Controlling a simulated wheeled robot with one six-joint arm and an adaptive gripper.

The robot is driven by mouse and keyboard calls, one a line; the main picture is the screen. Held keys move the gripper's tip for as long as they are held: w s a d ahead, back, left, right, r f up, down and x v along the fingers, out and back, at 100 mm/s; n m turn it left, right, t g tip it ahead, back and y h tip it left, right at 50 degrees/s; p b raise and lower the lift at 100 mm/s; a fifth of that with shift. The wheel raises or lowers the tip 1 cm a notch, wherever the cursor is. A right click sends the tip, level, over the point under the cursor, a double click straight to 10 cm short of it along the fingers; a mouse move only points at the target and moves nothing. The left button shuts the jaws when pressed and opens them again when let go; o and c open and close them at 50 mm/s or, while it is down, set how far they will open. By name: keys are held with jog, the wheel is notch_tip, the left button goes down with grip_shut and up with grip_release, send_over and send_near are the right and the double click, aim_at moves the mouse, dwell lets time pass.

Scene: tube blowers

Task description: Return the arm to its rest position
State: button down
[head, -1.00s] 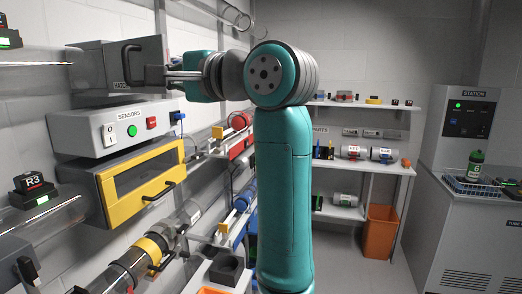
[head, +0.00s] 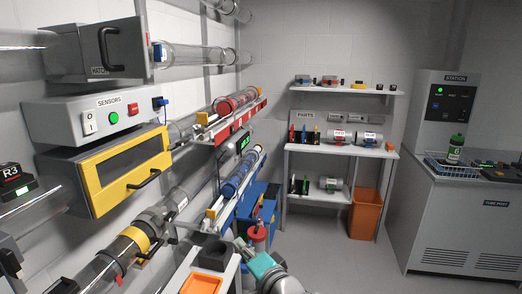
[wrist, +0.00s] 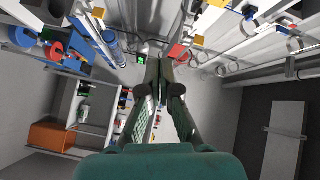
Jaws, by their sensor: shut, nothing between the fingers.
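In the wrist view my gripper (wrist: 160,72) is shut, its two dark fingers together at the tips with nothing between them. It points into open air and touches nothing that I can see. In the head view part of my teal and grey arm (head: 268,270) shows low at the bottom centre, folded down in front of the wall units. I cannot clearly make out the fingers in that view.
A yellow-framed box (head: 125,170), a sensors box (head: 100,117) and clear tubes line the left wall. A parts shelf (head: 340,150) and an orange bin (head: 366,214) stand at the back. The station cabinet (head: 465,215) is at right. The floor between is clear.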

jog(key=s+d+f+n+t+h, duration=0.1)
jog(key=s+d+f+h, duration=0.2)
jog(key=s+d+f, duration=0.65)
jog(key=s+d+f+n+h, duration=0.1)
jog(key=s+d+f+h, duration=0.2)
jog(key=s+d+f, duration=0.6)
jog(key=s+d+n+h, duration=0.2)
jog(key=s+n, duration=0.1)
jog(key=s, duration=1.3)
jog(key=s+d+f+n+h, duration=0.1)
jog(key=s+d+n, duration=0.1)
jog(key=s, duration=1.4)
jog(key=shift+d+n+g+h, duration=0.3)
jog(key=shift+n+h, duration=0.1)
